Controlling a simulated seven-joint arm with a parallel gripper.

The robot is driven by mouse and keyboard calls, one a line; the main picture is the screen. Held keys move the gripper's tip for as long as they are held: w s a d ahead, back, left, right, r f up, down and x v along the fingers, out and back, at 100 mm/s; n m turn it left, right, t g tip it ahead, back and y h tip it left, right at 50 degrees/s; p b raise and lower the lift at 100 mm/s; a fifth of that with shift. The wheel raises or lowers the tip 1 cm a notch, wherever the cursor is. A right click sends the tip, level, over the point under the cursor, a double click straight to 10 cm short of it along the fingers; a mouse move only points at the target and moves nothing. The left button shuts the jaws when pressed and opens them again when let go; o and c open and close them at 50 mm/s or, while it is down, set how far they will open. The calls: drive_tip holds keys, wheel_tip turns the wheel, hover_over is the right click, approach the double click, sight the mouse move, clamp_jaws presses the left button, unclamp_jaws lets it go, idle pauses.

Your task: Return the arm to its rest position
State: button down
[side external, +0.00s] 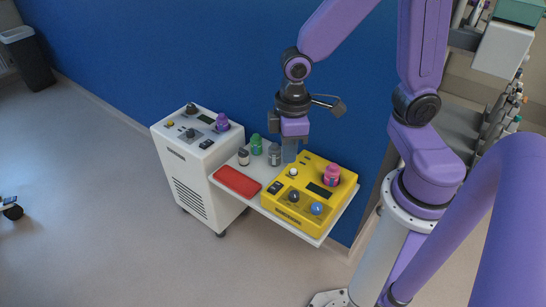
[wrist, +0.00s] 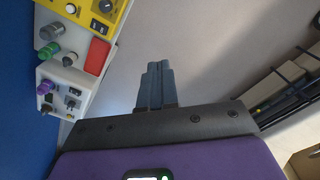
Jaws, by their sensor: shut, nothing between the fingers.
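My gripper (side external: 290,151) hangs from my purple arm, pointing down at the back edge of a white shelf (side external: 325,233). It is just behind the yellow device and right of a grey bottle (side external: 274,155). In the wrist view my gripper (wrist: 158,72) shows its two grey fingers together with nothing between them. Pale floor lies beyond the fingertips there. I cannot tell from the side view how high the fingertips are above the shelf.
A yellow device (side external: 325,172) bears a pink bottle (side external: 331,175). A white cabinet (side external: 190,185) bears a purple bottle (side external: 222,122). A blue wall (side external: 180,60) stands behind.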

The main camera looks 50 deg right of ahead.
drive_tip(key=s+d+r+n, duration=0.1)
drive_tip(key=s+r+n, duration=0.1)
drive_tip(key=s, duration=0.3)
drive_tip(key=s+d+r+n, duration=0.1)
drive_tip(key=s+r+n, duration=0.1)
drive_tip(key=s, duration=0.4)
drive_tip(key=shift+s+d+r, duration=0.2)
drive_tip(key=shift+d+r, duration=0.15)
drive_tip(key=shift+r, duration=0.55)
